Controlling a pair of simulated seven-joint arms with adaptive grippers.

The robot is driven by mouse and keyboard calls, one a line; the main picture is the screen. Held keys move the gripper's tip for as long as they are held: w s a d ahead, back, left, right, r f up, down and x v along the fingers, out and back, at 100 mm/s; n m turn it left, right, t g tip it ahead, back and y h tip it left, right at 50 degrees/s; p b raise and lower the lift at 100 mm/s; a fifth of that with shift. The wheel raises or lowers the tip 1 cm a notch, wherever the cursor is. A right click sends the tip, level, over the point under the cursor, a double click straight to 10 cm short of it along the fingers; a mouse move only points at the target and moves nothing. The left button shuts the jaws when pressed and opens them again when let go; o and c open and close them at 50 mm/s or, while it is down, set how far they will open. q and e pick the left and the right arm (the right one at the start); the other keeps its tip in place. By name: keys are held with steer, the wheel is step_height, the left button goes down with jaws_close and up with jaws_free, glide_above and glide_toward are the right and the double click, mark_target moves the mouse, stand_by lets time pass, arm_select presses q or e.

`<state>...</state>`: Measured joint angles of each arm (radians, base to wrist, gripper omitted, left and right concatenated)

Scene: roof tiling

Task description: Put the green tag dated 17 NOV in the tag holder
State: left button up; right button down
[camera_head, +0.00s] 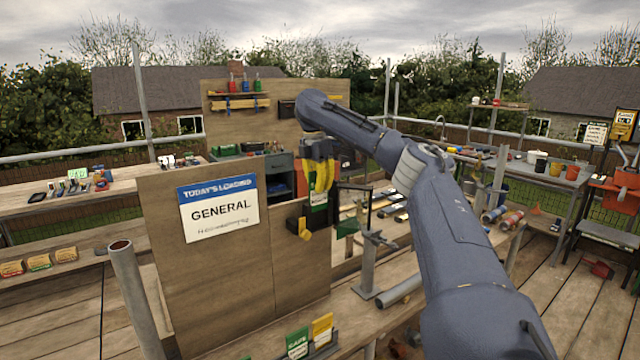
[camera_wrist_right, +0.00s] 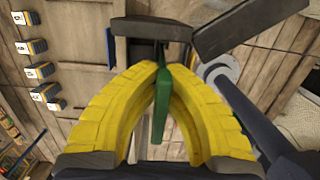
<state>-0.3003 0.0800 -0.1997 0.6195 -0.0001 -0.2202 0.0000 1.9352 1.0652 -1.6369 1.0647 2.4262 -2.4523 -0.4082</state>
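My right gripper (camera_head: 320,186) points down in the head view, its yellow fingers closed around a green tag (camera_head: 318,197) with a white panel. In the right wrist view the green tag (camera_wrist_right: 162,105) shows nearly edge-on between the fingertips (camera_wrist_right: 160,68). Its date cannot be read. Just below the tag in the head view, a black holder-like piece (camera_head: 289,236) is at the right edge of the plywood board, with a yellow part (camera_head: 304,229) on its front. I cannot tell whether the tag touches it. My left gripper is not in view.
The plywood board (camera_head: 160,285) carries a "TODAY'S LOADING GENERAL" sign (camera_head: 218,208). A green tag (camera_head: 297,343) and a yellow tag (camera_head: 322,328) stand in a rack at the front. A metal post (camera_head: 368,262) and a grey tube (camera_head: 400,288) are right of the holder.

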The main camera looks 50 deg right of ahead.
mark_target(321, 210)
steer(key=shift+a+f, duration=0.1)
steer(key=shift+f, duration=2.75)
steer(key=shift+f, duration=0.1)
steer(key=c, duration=2.2)
jaws_free()
steer(key=c, duration=1.5)
jaws_free()
steer(key=shift+s, duration=0.2)
steer(key=shift+c, duration=0.2)
steer(key=shift+o, duration=1)
steer(key=shift+w, duration=0.15)
steer(key=shift+r, duration=0.2)
